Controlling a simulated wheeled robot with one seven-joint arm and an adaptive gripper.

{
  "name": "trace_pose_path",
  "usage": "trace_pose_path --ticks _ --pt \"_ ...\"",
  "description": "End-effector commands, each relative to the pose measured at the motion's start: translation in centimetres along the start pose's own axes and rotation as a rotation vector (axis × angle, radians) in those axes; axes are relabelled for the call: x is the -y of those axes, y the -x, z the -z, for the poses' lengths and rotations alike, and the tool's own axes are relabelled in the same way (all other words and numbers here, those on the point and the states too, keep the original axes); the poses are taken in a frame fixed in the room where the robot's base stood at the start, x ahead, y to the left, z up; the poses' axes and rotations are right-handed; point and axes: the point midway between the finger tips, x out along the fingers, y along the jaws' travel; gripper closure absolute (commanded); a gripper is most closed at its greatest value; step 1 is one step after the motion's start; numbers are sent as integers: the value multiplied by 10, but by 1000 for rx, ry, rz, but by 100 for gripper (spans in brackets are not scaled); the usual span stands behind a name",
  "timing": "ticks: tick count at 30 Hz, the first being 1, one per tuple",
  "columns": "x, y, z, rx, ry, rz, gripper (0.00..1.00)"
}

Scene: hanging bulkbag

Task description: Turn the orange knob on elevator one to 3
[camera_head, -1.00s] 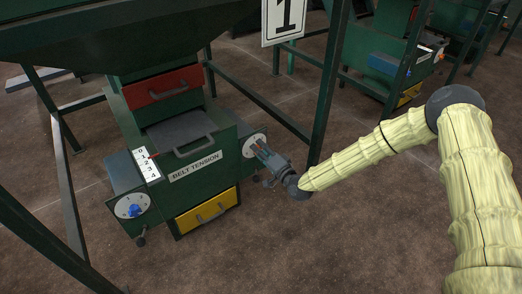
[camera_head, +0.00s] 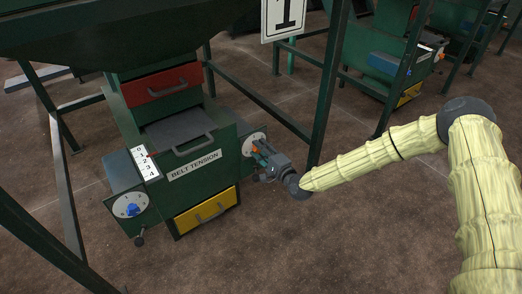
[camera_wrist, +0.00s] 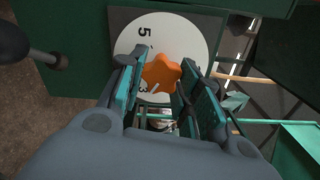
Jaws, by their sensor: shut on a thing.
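The orange knob (camera_wrist: 160,73) sits on a round white dial (camera_wrist: 132,38) on the dark green elevator housing. It also shows small in the head view (camera_head: 257,147) on the right side of the machine under the "1" sign (camera_head: 284,18). My gripper (camera_wrist: 156,77) is shut on the orange knob, with a finger on each side of it. It also shows in the head view (camera_head: 261,151) at the right dial. A "5" and a "3" can be read on the dial. A white mark on the knob slants near the "3". The other numerals are hidden or unclear.
A blue knob (camera_head: 132,209) is on another dial at the left. A "BELT TENSION" label (camera_head: 195,165), a red drawer (camera_head: 160,87) and a yellow drawer (camera_head: 206,210) are on the front. A green post (camera_head: 329,85) stands close behind my arm.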

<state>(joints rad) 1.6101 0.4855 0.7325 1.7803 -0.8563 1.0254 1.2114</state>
Motion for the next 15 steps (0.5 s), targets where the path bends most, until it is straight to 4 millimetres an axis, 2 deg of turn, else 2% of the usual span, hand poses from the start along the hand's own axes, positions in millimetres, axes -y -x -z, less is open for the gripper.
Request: trace_pose_path --ticks 1,11,12,15 --pt "1 0 6 -9 -1 2 90" --pt "1 0 6 -9 -2 2 90" --pt "1 0 6 -9 -2 2 63" --pt "1 0 4 -7 -2 2 45"
